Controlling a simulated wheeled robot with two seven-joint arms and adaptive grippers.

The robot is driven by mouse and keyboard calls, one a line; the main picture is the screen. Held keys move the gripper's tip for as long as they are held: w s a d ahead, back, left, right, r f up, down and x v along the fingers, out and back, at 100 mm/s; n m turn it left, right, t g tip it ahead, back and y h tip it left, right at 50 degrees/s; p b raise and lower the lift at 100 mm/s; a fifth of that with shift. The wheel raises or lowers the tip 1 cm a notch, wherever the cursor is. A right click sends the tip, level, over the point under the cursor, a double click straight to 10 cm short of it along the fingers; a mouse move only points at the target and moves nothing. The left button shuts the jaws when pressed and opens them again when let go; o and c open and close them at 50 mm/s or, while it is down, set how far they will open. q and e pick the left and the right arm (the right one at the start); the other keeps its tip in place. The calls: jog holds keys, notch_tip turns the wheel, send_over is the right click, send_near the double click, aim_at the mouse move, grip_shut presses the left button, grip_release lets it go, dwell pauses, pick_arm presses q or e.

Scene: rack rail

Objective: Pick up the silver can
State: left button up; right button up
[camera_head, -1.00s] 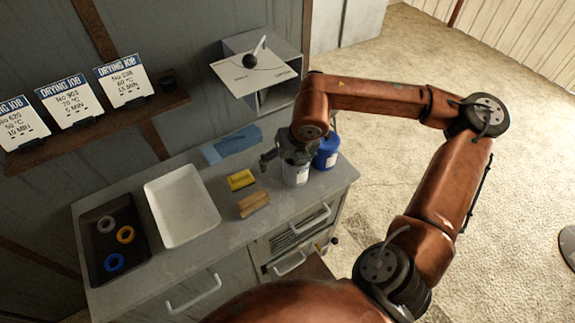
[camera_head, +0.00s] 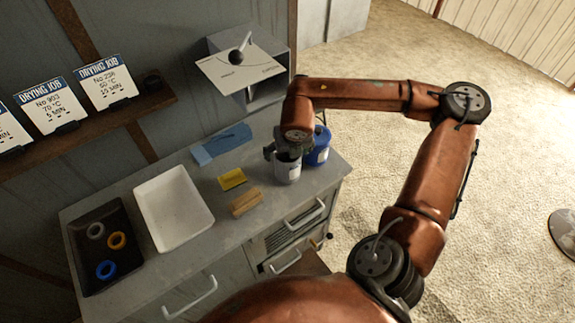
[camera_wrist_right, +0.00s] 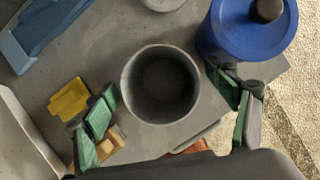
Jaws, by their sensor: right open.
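The silver can (camera_head: 287,172) stands upright near the right end of the grey counter. In the right wrist view, I look down into its open, dark, empty-looking top, with the grey rim (camera_wrist_right: 128,82) clear to see. My right gripper (camera_head: 284,153) is above the can in the head view and partly covers its top. In the wrist view, the right gripper's green-padded fingers (camera_wrist_right: 165,93) are spread, one on each side of the can, with gaps to its rim. How far down they reach beside the can is hard to tell. My left gripper is in neither view.
A blue lidded container (camera_head: 318,150) stands close to the can's right, beside one finger. A yellow block (camera_head: 232,179) and wooden block (camera_head: 245,202) lie left of it. A white tray (camera_head: 205,222), dark tray (camera_head: 88,222) with rings, and blue item (camera_head: 222,143) lie farther left.

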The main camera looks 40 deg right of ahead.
jog(key=shift+c, duration=0.7)
jog(key=c, duration=1.6)
